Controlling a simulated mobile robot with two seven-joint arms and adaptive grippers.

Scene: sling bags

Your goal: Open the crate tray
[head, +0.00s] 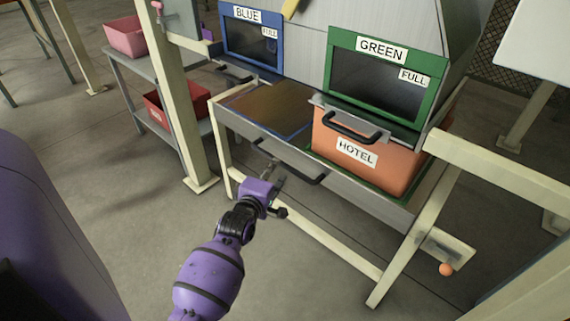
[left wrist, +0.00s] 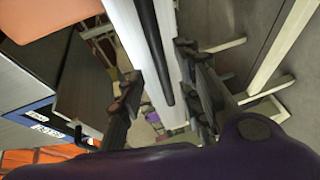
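The crate tray (head: 262,136) is a grey slide-out tray with a black bar handle (head: 302,173) along its front edge. The orange crate (head: 330,138) labelled HOTEL stands on its right part, under the green FULL opening. My left gripper (head: 277,174) is in front of the tray, close to the left part of the handle. In the left wrist view my left gripper (left wrist: 165,96) has its fingers apart. The black handle (left wrist: 153,50) runs between them, with a gap showing on both sides. My right gripper is not in view.
A cream frame with legs (head: 185,120) stands left of the tray. A side shelf holds a pink bin (head: 126,37) and a red bin (head: 168,116). A cream rail (head: 500,170) is at the right. The floor in front is open.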

